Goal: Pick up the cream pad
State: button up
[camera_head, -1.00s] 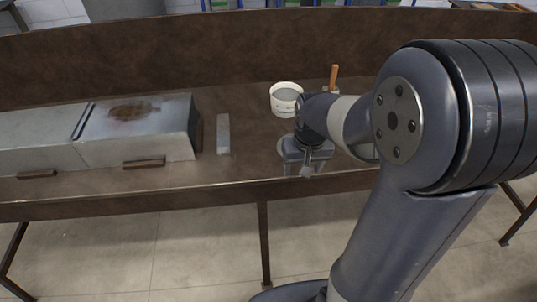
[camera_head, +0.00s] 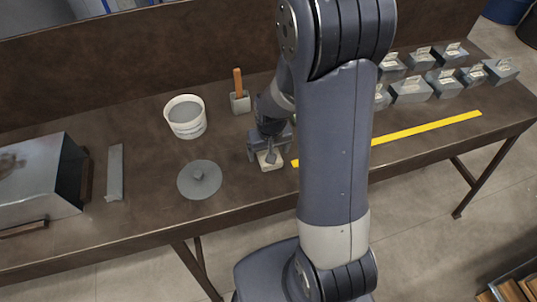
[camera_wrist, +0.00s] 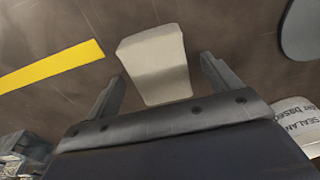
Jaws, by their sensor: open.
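The cream pad (camera_wrist: 156,65) is a small pale block lying on the brown bench. In the wrist view it lies ahead of and between the two fingers of my gripper (camera_wrist: 162,88). The fingers are apart, with nothing clamped between them. In the head view the pad (camera_head: 270,161) shows just under and in front of my gripper (camera_head: 269,150), partly covered by it. Whether the fingers touch the pad, I cannot tell.
A yellow strip (camera_head: 425,127) and several grey metal boxes (camera_head: 410,90) lie right.

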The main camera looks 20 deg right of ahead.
jog(key=shift+c, duration=0.6)
jog(key=c, duration=1)
jog(key=shift+o, duration=0.2)
